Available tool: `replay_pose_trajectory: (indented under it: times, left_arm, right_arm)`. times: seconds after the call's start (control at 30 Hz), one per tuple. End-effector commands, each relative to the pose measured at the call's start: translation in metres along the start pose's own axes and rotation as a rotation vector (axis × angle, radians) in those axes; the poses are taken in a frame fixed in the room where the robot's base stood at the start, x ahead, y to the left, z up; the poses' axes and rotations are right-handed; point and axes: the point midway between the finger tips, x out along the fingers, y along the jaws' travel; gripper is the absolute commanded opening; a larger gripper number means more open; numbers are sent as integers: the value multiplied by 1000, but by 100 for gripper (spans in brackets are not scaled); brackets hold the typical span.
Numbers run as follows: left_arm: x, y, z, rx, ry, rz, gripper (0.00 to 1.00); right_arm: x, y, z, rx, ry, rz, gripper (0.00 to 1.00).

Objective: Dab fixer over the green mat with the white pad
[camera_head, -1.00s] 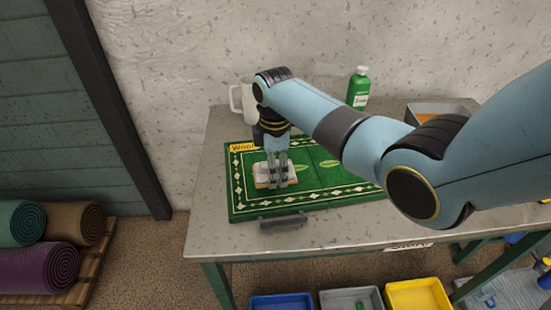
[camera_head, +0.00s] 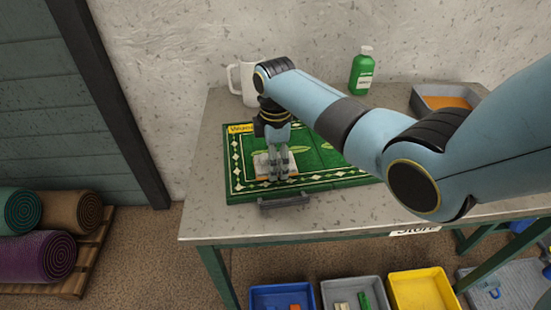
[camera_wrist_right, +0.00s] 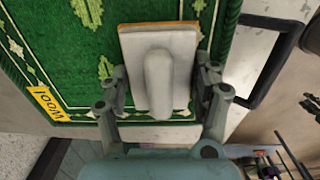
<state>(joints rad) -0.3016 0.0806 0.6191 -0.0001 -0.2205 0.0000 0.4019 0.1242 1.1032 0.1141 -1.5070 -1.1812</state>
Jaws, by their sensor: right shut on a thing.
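The green mat (camera_head: 322,178) with a white leaf-pattern border and a yellow "Wool" label lies on the table; it also shows in the right wrist view (camera_wrist_right: 55,50). The white pad (camera_head: 262,166) has an orange layer along its edge and a rounded handle on top. It is over the left part of the mat. My right gripper (camera_head: 277,172) is shut on the pad; in the right wrist view its fingers stand on both sides of the pad's handle (camera_wrist_right: 158,80). I cannot tell whether the pad touches the mat. My left gripper is not in view.
A white mug (camera_head: 247,88) and a green bottle (camera_head: 361,72) stand behind the mat. A grey tray with orange contents (camera_head: 445,101) is at the back right. A dark handle (camera_head: 284,201) sits at the mat's front edge. Blue, grey and yellow bins (camera_head: 420,290) are below the table.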

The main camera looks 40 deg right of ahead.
Motion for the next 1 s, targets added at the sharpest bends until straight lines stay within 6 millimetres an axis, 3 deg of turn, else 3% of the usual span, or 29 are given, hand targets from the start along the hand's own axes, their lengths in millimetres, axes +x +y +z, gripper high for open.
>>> replay_pose_trajectory:
  times: [0.33, 1.0]
  left_arm:
    - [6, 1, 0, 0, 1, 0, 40]
    - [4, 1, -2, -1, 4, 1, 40]
  right_arm:
    - [11, 0, 0, 0, 0, 0, 23]
    - [12, -1, 0, 0, 0, -2, 23]
